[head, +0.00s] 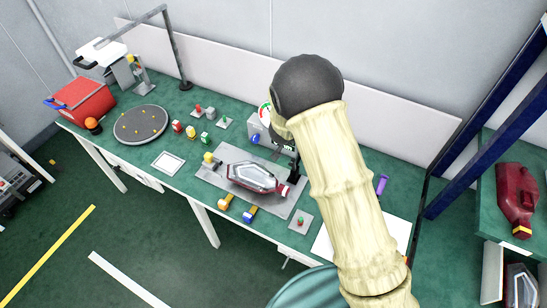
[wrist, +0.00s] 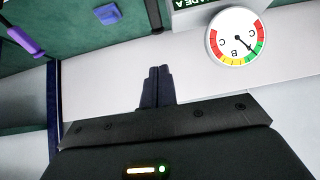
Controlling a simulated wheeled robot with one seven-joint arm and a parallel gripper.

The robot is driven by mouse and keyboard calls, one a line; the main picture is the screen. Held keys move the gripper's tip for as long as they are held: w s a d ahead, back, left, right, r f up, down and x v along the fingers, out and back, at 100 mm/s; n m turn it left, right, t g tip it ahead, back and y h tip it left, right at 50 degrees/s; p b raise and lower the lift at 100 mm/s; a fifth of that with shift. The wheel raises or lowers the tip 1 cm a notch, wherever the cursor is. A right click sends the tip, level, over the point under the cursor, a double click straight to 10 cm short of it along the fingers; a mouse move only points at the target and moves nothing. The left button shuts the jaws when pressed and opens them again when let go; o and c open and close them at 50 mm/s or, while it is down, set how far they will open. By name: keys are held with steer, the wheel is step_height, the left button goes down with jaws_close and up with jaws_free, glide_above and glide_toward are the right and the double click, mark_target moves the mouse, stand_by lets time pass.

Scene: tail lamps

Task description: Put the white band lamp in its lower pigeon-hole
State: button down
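A red tail lamp (head: 253,178) with a clear and silver face lies on a grey mat on the green bench. Its narrow right end seems to carry a pale band, too small to be sure. My gripper (head: 292,172) is behind and above that right end, partly hidden by my arm. In the wrist view my gripper's dark fingers (wrist: 158,86) are together with nothing visible between them; no lamp shows there. At the right, a rack holds a dark red lamp (head: 517,195) with a yellow band on its upper level. Another lamp (head: 522,286) shows partly in a lower compartment.
A dial gauge (wrist: 236,36) stands near the gripper. Small coloured parts, yellow and blue hammers (head: 249,214), a round turntable (head: 141,125) and a red box (head: 80,100) are on the bench. Blue rack posts (head: 490,130) rise at the right.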

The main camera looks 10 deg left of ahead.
steer(key=s+d+r+g+y, duration=0.1)
steer(key=s+d+r+y, duration=0.15)
steer(key=d+r, duration=0.3)
steer(key=s+d+r+n+g+b, duration=0.1)
steer(key=s+d+r+g, duration=0.1)
steer(key=s+d, duration=0.6)
steer(key=s+d+r+n+g+b, duration=0.1)
steer(key=s+d+r+g+b, duration=0.1)
steer(key=s+d, duration=0.7)
steer(key=s+r, duration=0.1)
steer(key=s, duration=0.6)
steer(key=shift+r+n+g+h, duration=0.2)
steer(key=shift+n+g+h, duration=0.15)
steer(key=shift+n+g, duration=0.05)
